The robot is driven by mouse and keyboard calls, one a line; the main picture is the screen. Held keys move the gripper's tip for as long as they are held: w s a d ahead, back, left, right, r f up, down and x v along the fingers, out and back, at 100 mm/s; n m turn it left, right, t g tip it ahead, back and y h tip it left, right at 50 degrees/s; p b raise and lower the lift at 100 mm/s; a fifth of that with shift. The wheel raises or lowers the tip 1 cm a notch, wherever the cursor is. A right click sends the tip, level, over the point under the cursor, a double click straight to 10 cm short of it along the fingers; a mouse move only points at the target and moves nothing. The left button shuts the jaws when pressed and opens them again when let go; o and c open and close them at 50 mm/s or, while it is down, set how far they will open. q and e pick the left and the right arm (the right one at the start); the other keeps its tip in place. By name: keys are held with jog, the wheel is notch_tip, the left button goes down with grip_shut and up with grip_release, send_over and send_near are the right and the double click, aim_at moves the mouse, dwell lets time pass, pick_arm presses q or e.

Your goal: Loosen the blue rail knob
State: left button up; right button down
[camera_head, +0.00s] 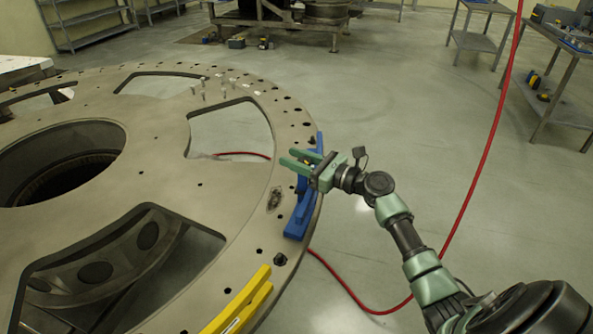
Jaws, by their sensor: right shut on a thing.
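The blue rail (301,215) lies along the right rim of the large round grey turret plate (90,225). My right gripper (291,158) reaches in from the right over the upper half of this rail. Its green fingers are shut on the blue rail's knob, which is mostly hidden between them. A small dark fitting (311,141) shows on the rail just beyond the fingers. My left gripper is out of view.
A yellow rail (240,303) sits on the rim nearer me, with a black knob (280,259) between the rails. Several small upright pins (222,88) stand on the plate's far side. A red hose (468,190) hangs and loops at right. Workbenches (560,80) stand beyond clear floor.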

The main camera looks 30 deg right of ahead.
pick_arm(q)
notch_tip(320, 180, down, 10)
jog(key=b, duration=0.8)
jog(key=shift+b, duration=0.35)
pick_arm(e)
jog(key=shift+s+a+n+g+y, duration=0.25)
jog(key=shift+n+g+y, duration=1.2)
jog(key=shift+g+y, duration=0.15)
jog(key=shift+s+a+n+g+y, duration=0.3)
jog(key=shift+n+g+y, duration=1.15)
jog(key=shift+g, duration=0.3)
jog(key=shift+s+a+n+g+y, duration=0.2)
jog(key=shift+s+n+g+y, duration=0.05)
jog(key=shift+n+g+y, duration=1.25)
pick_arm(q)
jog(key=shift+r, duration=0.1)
pick_arm(e)
jog(key=shift+g, duration=0.35)
jog(key=c, duration=1)
grip_release()
jog(key=shift+o, duration=0.2)
